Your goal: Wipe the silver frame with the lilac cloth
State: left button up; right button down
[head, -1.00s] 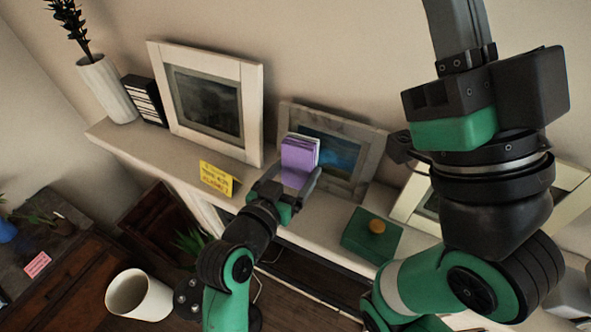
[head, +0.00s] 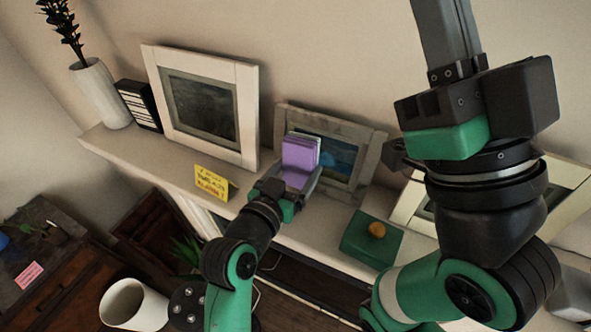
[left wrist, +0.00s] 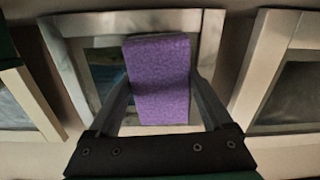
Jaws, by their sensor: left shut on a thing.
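The lilac cloth (head: 297,163) is a thick folded block with a pale edge, held upright in front of the silver frame (head: 369,152). My left gripper (head: 292,190) is shut on it. In the left wrist view, the cloth (left wrist: 160,80) sits between the two fingers (left wrist: 160,104) and covers the middle and right of the silver frame's picture. The silver frame (left wrist: 70,75) leans on the wall behind it. I cannot tell whether the cloth touches the frame.
On the shelf (head: 105,143) stand a large white frame (head: 247,115), a yellow note (head: 211,182), and a green box (head: 357,247) with an orange knob. Another pale frame (head: 565,180) is partly behind my right arm. A white vase (head: 101,92) and black binder (head: 137,103) stand far left.

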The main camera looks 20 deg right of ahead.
aim_at(336, 173)
pick_arm(q)
jog(key=s+d+p, duration=0.2)
jog(key=shift+s+r, duration=0.15)
jog(key=shift+s, duration=0.35)
jog(key=shift+s+d+p, duration=0.75)
jog(key=shift+s+d, duration=0.35)
jog(key=shift+d, duration=0.05)
jog(key=shift+s+d, duration=0.2)
jog(key=shift+s, duration=0.05)
